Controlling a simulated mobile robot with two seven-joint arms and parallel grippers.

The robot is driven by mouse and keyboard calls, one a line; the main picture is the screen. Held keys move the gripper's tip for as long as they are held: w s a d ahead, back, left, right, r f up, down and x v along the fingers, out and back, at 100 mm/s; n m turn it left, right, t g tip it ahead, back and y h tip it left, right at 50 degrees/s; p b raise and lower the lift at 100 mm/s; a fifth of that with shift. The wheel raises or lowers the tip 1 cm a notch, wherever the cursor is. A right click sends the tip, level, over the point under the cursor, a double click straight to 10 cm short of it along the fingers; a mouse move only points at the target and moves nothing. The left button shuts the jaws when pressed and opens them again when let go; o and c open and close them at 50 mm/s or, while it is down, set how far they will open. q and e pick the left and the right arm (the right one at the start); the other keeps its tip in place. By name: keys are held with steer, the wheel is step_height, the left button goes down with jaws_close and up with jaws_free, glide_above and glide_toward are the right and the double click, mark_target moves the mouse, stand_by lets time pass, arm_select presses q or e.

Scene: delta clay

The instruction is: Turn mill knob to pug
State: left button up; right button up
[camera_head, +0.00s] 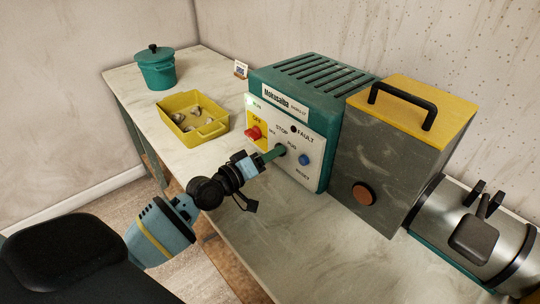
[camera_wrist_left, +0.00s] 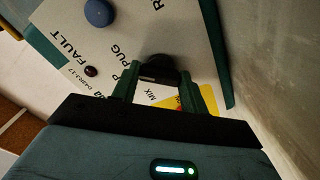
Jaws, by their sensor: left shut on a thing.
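The mill's control box (camera_head: 328,129) is teal with a pale front panel, standing on the table. The dark mill knob (camera_wrist_left: 158,66) sits on this panel among the labels PUG, STOP and MIX. My left gripper (camera_head: 273,154) reaches the panel from the front left. In the left wrist view its green fingers (camera_wrist_left: 160,82) are shut on the knob, one on each side. The fingers hide most of the knob in the head view, and I cannot tell which label it points to. My right gripper is not in view.
A red switch (camera_head: 254,133) and a blue reset button (camera_head: 304,159) flank the knob. A yellow tray (camera_head: 213,131) and a teal lidded pot (camera_head: 156,70) stand at the left. A grey box (camera_head: 374,165) and a metal barrel (camera_head: 470,230) stand at the right. The table front is clear.

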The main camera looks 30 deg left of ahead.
arm_select(q)
steer(key=o, duration=1)
steer(key=shift+s, duration=0.1)
steer(key=v, duration=0.7)
steer(key=shift+s+a, duration=0.15)
steer(key=shift+s, duration=0.15)
steer(key=shift+s, duration=0.1)
